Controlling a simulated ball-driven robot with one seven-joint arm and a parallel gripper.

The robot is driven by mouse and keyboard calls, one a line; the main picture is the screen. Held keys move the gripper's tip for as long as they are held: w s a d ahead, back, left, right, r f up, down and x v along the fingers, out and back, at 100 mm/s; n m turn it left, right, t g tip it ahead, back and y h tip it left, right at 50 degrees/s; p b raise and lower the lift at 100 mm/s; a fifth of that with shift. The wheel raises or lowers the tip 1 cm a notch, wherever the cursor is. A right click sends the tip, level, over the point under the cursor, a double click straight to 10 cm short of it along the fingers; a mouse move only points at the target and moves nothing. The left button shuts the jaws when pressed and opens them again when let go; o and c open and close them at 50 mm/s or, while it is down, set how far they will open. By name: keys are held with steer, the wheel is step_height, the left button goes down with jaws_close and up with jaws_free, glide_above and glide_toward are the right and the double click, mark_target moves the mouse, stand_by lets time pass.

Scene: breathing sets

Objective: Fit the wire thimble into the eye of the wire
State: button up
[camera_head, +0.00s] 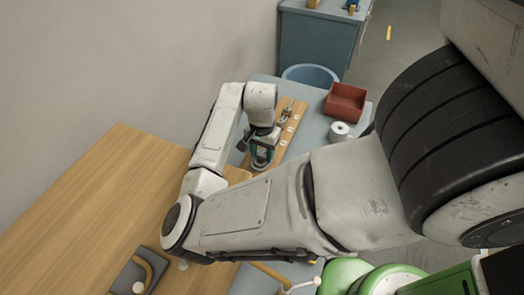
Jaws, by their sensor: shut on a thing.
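My gripper (262,160) points down at the near left end of a wooden board (297,122) on the grey-blue bench. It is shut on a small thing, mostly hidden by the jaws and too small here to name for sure. Several small pale and metal pieces lie along the board, up and to the right of my gripper. I cannot clearly make out the wire thimble or the eye of the wire. I cannot tell whether the held thing touches the board.
A red open bin (345,103) and a white roll (340,131) stand right of the board. A blue round tub (311,75) is behind. A wooden tabletop (95,205) fills the left, with a dark tray (138,272) near its front. A wall runs along the left.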

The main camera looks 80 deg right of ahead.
mark_target(262, 154)
steer(key=shift+f, duration=0.1)
steer(key=shift+s+f+b, duration=0.1)
steer(key=shift+f+b, duration=0.25)
steer(key=shift+f, duration=0.2)
steer(key=o, duration=0.8)
steer(key=shift+a+f, duration=0.1)
steer(key=shift+o, duration=1.3)
steer(key=shift+r, duration=0.3)
step_height(262, 154, up, 13)
